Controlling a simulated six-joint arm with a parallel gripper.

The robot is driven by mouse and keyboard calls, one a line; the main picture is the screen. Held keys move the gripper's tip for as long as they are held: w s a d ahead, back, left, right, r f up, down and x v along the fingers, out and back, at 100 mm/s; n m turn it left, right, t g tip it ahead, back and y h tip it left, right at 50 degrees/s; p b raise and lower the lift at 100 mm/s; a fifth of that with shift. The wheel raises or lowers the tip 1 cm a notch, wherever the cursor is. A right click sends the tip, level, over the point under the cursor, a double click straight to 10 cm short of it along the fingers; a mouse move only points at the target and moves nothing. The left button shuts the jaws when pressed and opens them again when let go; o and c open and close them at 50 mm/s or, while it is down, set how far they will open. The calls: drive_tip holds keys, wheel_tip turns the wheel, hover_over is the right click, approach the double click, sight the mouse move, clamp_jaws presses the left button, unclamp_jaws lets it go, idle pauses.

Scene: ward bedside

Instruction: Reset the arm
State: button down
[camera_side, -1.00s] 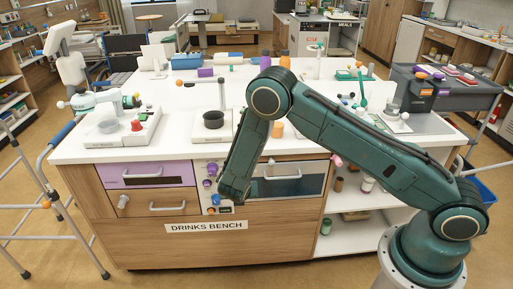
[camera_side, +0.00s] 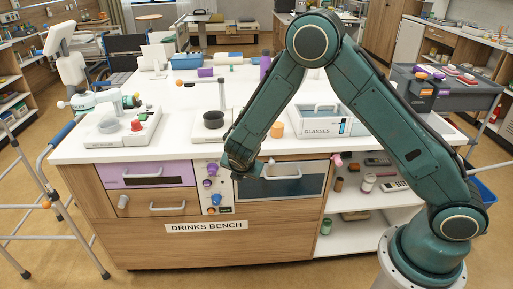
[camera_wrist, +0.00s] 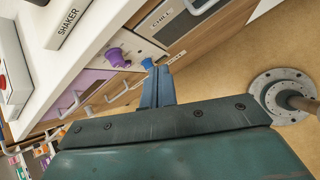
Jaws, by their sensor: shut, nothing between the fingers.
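My gripper (camera_side: 240,170) is in front of the drinks bench (camera_side: 270,238), just below its white top edge, near the grey-fronted drawer (camera_side: 285,184). In the wrist view its two blue-grey fingers (camera_wrist: 158,87) lie together, shut, with nothing between them. My upper arm rises from the base at the right and bends down to the left over the bench front.
Purple and blue knobs (camera_wrist: 119,58) are beside the gripper. Open floor lies in front.

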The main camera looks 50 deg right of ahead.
drive_tip(key=s+d+r+m+y, duration=0.1)
drive_tip(key=s+r+m+y, duration=0.1)
drive_tip(key=s+r+m, duration=0.6)
drive_tip(key=s+d+r+m+y, duration=0.1)
drive_tip(key=s+r+m, duration=0.4)
drive_tip(key=r, duration=0.7)
drive_tip(key=s+a+r+m+y, duration=0.1)
drive_tip(key=s+r+m, duration=0.2)
drive_tip(key=s, duration=0.6)
drive_tip(key=s+r+m+y, duration=0.1)
drive_tip(key=s+r+m, duration=0.2)
drive_tip(key=s+m, duration=0.3)
drive_tip(key=s, duration=0.4)
drive_tip(key=shift+s+a+r+y, duration=0.15)
drive_tip(key=shift+a+r+y, duration=0.15)
drive_tip(key=shift+a, duration=0.1)
